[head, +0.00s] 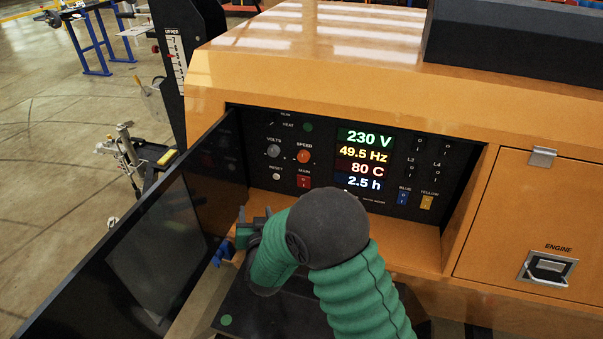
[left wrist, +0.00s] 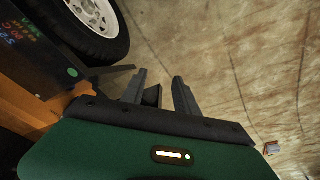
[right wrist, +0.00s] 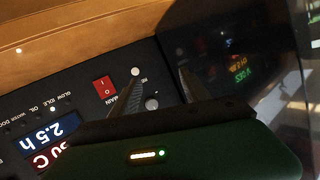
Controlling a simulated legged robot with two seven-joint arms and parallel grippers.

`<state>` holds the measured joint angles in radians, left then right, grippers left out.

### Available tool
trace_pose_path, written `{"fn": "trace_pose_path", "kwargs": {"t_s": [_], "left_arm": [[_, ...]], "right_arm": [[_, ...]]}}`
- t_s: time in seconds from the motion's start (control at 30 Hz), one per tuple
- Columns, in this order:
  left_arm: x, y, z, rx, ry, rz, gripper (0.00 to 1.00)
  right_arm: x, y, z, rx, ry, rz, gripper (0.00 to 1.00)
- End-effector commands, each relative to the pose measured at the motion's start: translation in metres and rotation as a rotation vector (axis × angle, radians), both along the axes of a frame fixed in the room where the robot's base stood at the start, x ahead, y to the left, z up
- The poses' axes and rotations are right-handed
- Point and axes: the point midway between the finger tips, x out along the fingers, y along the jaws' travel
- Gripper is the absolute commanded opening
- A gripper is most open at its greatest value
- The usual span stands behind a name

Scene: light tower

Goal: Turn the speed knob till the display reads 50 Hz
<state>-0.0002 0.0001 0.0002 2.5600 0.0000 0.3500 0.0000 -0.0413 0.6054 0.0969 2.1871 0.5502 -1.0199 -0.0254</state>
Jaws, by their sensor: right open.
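The orange speed knob (head: 303,156) is on the black control panel, right of the grey volts knob (head: 273,151). The display (head: 363,154) reads 49.5 Hz in yellow, below 230 V and above 80 C and 2.5 h. My right gripper (head: 255,216) is open and empty, below and left of the speed knob and apart from it. In the right wrist view its fingers (right wrist: 156,88) are spread in front of the panel; the speed knob cannot be made out there. My left gripper (left wrist: 159,90) is open and empty over the floor, outside the head view.
An open dark door (head: 150,250) stands along the panel's left side, close to my right gripper. A red main switch (head: 303,181) and a reset button (head: 276,177) sit below the knobs. A wheel (left wrist: 95,25) is near my left gripper.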

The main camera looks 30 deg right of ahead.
Motion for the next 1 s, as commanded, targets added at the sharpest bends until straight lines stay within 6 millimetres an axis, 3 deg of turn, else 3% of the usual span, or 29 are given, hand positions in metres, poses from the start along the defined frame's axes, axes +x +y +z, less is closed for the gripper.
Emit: {"fn": "trace_pose_path", "kwargs": {"t_s": [0.03,0.1,0.23,0.4,0.53,0.67,1.0], "left_arm": [[0.0,0.0,-0.013,0.0,0.0,0.0,0.36],[0.0,0.0,-0.021,0.0,0.0,0.001,0.36],[0.0,0.0,-0.035,0.0,0.0,0.001,0.36],[0.0,0.0,-0.044,0.0,0.0,0.0,0.36],[0.0,0.0,-0.044,0.0,0.0,0.0,0.36],[0.0,0.0,-0.042,0.0,0.0,0.0,0.36],[0.0,0.0,-0.039,0.0,0.0,0.0,0.36]], "right_arm": [[0.005,-0.009,-0.011,-0.026,-0.068,-0.058,0.54],[0.005,-0.025,-0.011,-0.076,-0.18,-0.155,0.54],[-0.011,-0.05,-0.012,-0.197,-0.364,-0.332,0.54],[-0.041,-0.06,-0.01,-0.335,-0.507,-0.482,0.54],[-0.049,-0.062,-0.005,-0.374,-0.544,-0.519,0.54],[-0.041,-0.073,0.003,-0.374,-0.548,-0.522,0.54],[0.011,-0.136,0.035,-0.374,-0.547,-0.521,0.54]]}}
